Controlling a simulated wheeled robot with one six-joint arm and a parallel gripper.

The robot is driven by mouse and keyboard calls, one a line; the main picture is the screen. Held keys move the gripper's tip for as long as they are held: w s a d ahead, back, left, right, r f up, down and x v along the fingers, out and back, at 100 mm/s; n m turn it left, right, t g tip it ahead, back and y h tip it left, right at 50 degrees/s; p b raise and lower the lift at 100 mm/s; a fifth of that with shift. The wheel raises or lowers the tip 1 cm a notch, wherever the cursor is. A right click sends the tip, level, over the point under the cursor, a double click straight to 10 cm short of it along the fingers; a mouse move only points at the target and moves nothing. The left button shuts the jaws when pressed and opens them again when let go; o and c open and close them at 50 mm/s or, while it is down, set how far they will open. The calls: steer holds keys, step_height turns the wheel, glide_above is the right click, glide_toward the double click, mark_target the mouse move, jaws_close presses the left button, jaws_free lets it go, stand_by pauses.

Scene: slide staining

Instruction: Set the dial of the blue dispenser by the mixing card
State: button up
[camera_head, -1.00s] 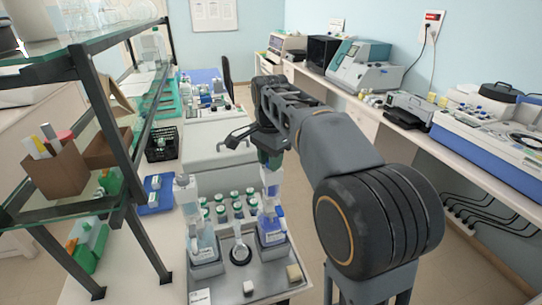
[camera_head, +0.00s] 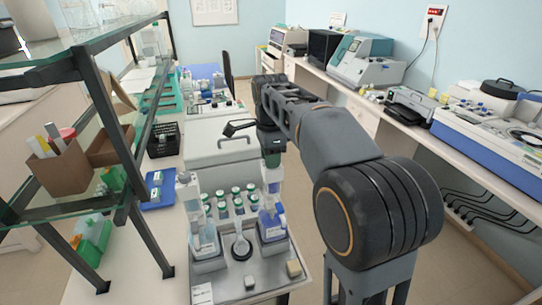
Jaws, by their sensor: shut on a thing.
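The blue dispenser (camera_head: 272,226) stands at the right of a grey metal tray (camera_head: 262,281), with a clear upper part above its blue body. My gripper (camera_head: 271,160) points down onto the top of this dispenser and is shut on its upper end. The dial cannot be made out, and its setting is not readable. A small white card (camera_head: 202,293) with faint print, likely the mixing card, lies at the tray's front left corner. Its text is too small to read.
Several green-capped bottles (camera_head: 237,198) stand behind. A glass shelf rack (camera_head: 125,150) rises at the left. A white case (camera_head: 215,150) stands behind the tray.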

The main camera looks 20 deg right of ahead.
steer(key=o, duration=0.9)
step_height(320, 180, up, 14)
steer(key=shift+f+p, duration=0.1)
steer(key=shift+p, duration=0.35)
steer(key=s+f+n+t+b, duration=0.1)
steer(key=s+f+n, duration=0.4)
steer(key=f, duration=0.3)
steer(key=s+f+n+t+b, duration=0.2)
steer(key=s+f+n, duration=0.4)
steer(key=f+n, duration=0.1)
steer(key=s+f+n+t+b, duration=0.1)
steer(key=s+f+n, duration=0.5)
steer(key=f, duration=0.3)
steer(key=shift+s+d+f+t, duration=0.15)
steer(key=shift+d+f+t, duration=0.1)
steer(key=shift+f+t, duration=0.15)
